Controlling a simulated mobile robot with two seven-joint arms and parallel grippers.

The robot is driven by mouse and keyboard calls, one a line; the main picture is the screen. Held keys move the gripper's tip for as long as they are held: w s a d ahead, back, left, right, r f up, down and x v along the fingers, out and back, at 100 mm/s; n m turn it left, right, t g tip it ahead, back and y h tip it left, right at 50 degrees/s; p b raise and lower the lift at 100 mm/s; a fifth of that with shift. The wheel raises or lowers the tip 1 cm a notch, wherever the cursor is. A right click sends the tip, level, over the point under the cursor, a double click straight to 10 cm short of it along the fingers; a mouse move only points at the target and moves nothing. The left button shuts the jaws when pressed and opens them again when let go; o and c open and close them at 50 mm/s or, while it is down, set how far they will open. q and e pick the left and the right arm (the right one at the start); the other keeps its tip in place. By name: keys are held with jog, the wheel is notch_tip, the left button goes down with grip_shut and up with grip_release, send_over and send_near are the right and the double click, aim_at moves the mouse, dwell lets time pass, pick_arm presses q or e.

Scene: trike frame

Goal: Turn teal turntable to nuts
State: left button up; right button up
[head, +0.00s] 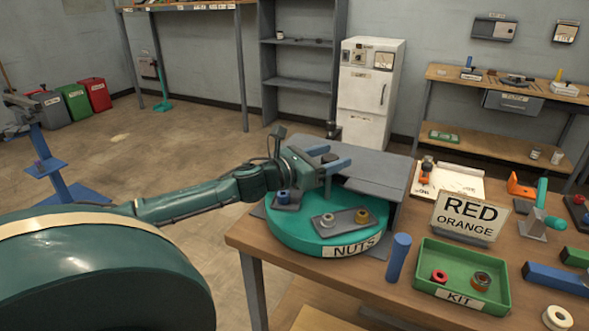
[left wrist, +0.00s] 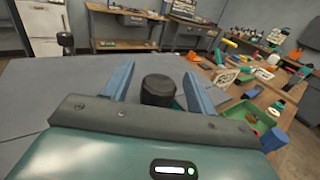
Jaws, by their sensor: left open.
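The teal turntable (head: 290,239) sits at the left end of the workbench. Its NUTS label (head: 353,247) faces the front. On top are a grey plate (head: 343,221) with a silver ring (head: 328,220) and a brass ring (head: 361,216), and a blue piece (head: 283,196) on another grey plate. My left gripper (head: 337,156) reaches over the turntable's back part, open. In the left wrist view a black knob (left wrist: 158,90) stands between the two blue fingers, with gaps beside it. The gripper hides part of the turntable. My right gripper is not in view.
Tools crowd the bench's right side. Floor left of the bench is open.

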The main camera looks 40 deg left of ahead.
pick_arm(q)
jog(key=p+v, duration=0.1)
jog(key=v, duration=1)
